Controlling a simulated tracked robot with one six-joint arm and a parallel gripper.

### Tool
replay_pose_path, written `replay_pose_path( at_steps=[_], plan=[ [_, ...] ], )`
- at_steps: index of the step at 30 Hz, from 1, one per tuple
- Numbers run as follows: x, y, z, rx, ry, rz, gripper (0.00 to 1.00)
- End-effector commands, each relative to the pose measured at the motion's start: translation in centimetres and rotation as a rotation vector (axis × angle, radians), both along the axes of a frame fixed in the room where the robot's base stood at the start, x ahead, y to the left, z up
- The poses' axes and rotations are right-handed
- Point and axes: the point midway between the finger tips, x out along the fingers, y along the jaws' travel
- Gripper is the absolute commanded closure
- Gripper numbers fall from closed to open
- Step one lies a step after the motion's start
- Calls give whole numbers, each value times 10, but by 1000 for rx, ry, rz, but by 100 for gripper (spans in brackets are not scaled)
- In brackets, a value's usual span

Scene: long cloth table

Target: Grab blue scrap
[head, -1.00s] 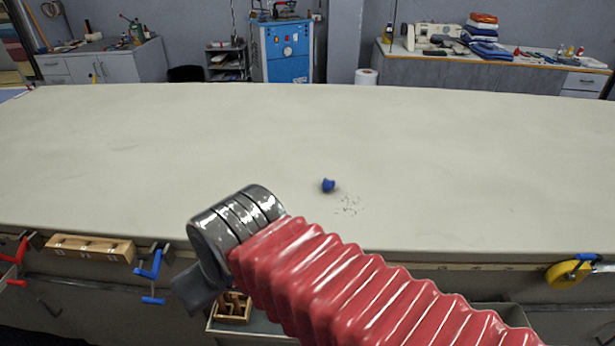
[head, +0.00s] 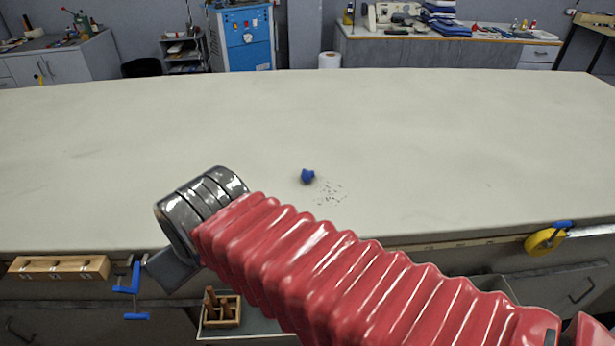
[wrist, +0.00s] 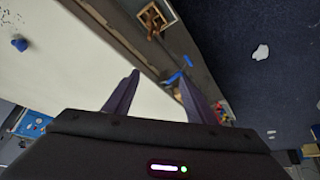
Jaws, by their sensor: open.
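The blue scrap (head: 307,176) is a small crumpled piece lying on the long pale table (head: 420,130), near the middle of its front half. It also shows in the wrist view (wrist: 19,44) at the upper left, well away from the fingers. My gripper (wrist: 155,84) is open and empty, its two dark fingers pointing over the table's front edge. In the head view my red-sleeved arm crosses the lower middle, and the gripper is mostly hidden behind the grey wrist, left of and nearer than the scrap.
Dark specks (head: 331,193) lie right of the scrap. A blue clamp (head: 133,290), a wooden block (head: 58,268) and a yellow tape measure (head: 546,239) sit along the front edge. An open drawer below holds a wooden box (head: 221,311).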

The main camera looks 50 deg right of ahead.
Motion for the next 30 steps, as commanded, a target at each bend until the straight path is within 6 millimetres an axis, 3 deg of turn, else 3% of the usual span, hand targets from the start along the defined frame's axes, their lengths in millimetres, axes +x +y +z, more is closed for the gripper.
replay_pose_path(
  at_steps=[9,15,21,30],
  plan=[
    [56,-107,-14,-117,-122,-211,47],
    [78,-180,-24,-191,-205,-309,47],
    [85,-248,-39,-247,-280,-378,47],
    [73,-333,-68,-275,-394,-440,47]
  ],
)
